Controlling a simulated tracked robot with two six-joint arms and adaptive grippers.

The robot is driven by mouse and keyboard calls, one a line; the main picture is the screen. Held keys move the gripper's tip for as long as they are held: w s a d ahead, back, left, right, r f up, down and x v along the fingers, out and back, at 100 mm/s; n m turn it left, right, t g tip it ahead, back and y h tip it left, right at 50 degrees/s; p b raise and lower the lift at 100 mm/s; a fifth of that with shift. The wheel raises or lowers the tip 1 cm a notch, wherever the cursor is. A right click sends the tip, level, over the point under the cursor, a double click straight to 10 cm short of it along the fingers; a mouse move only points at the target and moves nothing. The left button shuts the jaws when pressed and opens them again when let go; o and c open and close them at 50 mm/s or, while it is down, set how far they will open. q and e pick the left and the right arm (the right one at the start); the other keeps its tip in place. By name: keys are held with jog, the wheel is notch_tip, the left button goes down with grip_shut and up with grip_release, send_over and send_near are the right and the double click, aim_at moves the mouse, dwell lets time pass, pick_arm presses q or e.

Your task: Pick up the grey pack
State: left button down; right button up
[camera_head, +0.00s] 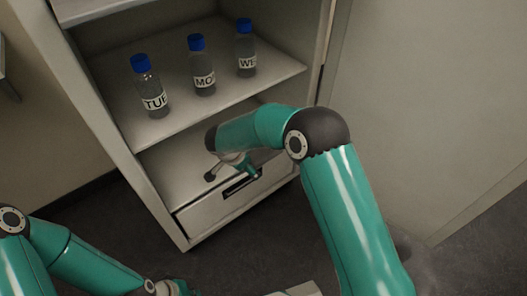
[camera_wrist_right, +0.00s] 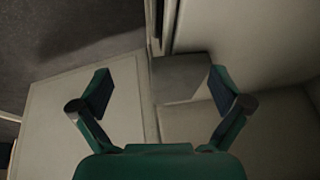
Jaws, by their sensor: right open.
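A grey box-shaped thing (camera_wrist_right: 181,76), probably the grey pack, shows in the right wrist view between and beyond the fingertips of my right gripper (camera_wrist_right: 163,88). The gripper is open and its fingers do not appear to touch it. In the head view my right gripper (camera_head: 231,174) is at the cabinet's lower compartment, just above the drawer front. I cannot make out the pack there; the arm covers part of that compartment. My left gripper (camera_head: 168,288) is only partly in view at the bottom edge, and its jaws are not clear.
The cabinet's upper shelf (camera_head: 222,97) holds three blue-capped bottles labelled TUE (camera_head: 153,100), MO (camera_head: 204,80) and WE (camera_head: 246,62). A drawer (camera_head: 205,213) with a dark handle slot is below. The cabinet's side walls bound the compartment. Dark floor lies in front.

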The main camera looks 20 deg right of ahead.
aim_at(261, 150)
jog(key=w+d, duration=0.4)
jog(key=shift+d+f, duration=0.1)
jog(key=shift+d, duration=0.15)
jog(key=shift+w+d, duration=0.8)
jog(key=shift+d, duration=0.05)
jog(key=shift+b+x, duration=0.6)
jog(key=shift+x, duration=0.9)
jog(key=c, duration=1.1)
